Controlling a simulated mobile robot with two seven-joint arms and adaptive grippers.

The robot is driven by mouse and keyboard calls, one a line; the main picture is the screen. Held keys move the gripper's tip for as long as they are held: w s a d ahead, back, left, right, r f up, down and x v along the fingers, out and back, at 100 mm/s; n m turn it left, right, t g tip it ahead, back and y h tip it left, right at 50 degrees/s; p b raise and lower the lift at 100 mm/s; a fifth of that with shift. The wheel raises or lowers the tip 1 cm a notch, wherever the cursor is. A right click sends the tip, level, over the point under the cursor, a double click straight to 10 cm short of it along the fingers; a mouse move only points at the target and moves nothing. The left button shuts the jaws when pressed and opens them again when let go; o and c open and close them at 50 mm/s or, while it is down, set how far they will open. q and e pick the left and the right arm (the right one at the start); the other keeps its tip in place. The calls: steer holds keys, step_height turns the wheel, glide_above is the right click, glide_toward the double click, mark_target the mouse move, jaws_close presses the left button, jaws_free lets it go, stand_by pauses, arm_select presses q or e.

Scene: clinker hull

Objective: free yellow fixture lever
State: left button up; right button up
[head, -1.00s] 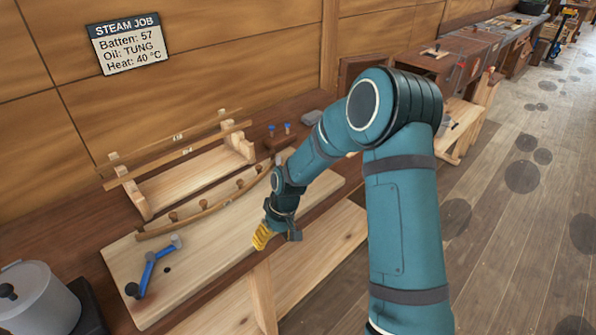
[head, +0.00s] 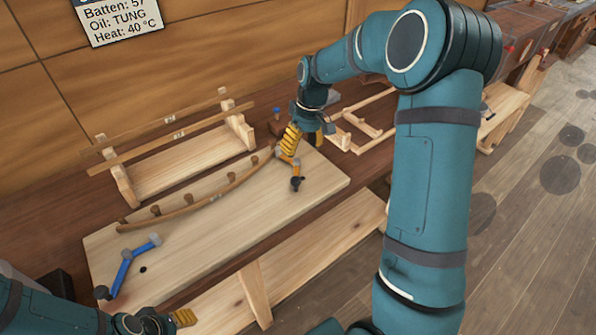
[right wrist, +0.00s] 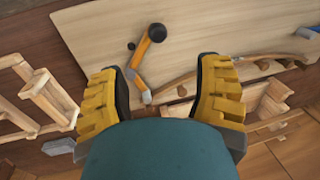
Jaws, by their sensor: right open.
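The yellow fixture lever (head: 295,168) is at the right end of the pale board (head: 240,215), with a black knob at its near end. In the right wrist view the lever (right wrist: 141,54) lies just beyond my open fingers, its grey end between the fingertips' lines. My right gripper (head: 289,141) is open and empty, above the lever's far end; it also shows in the wrist view (right wrist: 163,88). A curved batten (head: 205,200) lies against several pegs on the board. My left gripper (head: 184,318) is low at the bottom left, its jaws unclear.
A blue lever (head: 124,268) sits at the board's left end. A wooden rack (head: 190,165) with battens stands behind the board. Wooden frames (head: 362,125) lie to the right, beyond my right gripper. The board's middle front is clear.

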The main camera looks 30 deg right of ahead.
mark_target(296, 178)
steer(key=f, duration=0.4)
steer(key=a+f, duration=0.1)
steer(key=f, duration=0.3)
steer(key=a+f+b, duration=0.1)
steer(key=f, duration=0.3)
steer(key=shift+f, duration=0.4)
jaws_close()
